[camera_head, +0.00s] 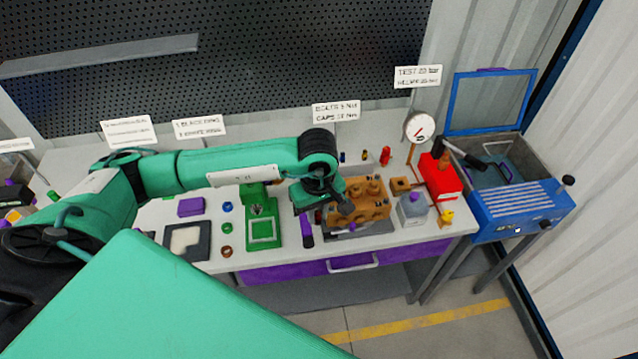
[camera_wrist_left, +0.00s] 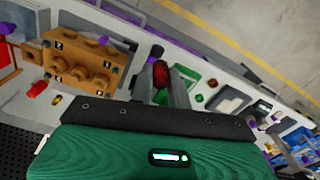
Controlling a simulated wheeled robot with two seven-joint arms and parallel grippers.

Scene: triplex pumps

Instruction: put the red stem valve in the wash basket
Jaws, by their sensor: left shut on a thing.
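The red stem valve (camera_wrist_left: 161,72) shows as a dark red piece between the two grey fingers of my left gripper (camera_wrist_left: 163,84) in the left wrist view. The gripper is shut on it. In the head view my left gripper (camera_head: 320,205) hangs over the bench, at the left end of the orange-brown pump block (camera_head: 358,203); the valve is mostly hidden there. The wash basket (camera_head: 490,174) sits inside the open blue washer (camera_head: 525,207) at the right, well away from the gripper. My right gripper is not in view.
The washer's lid (camera_head: 490,100) stands up at the back. A round gauge (camera_head: 420,126) and a red box (camera_head: 438,178) stand between the pump block and the washer. A green fixture (camera_head: 262,220) lies left of the gripper. A small red cylinder (camera_head: 385,155) stands behind the block.

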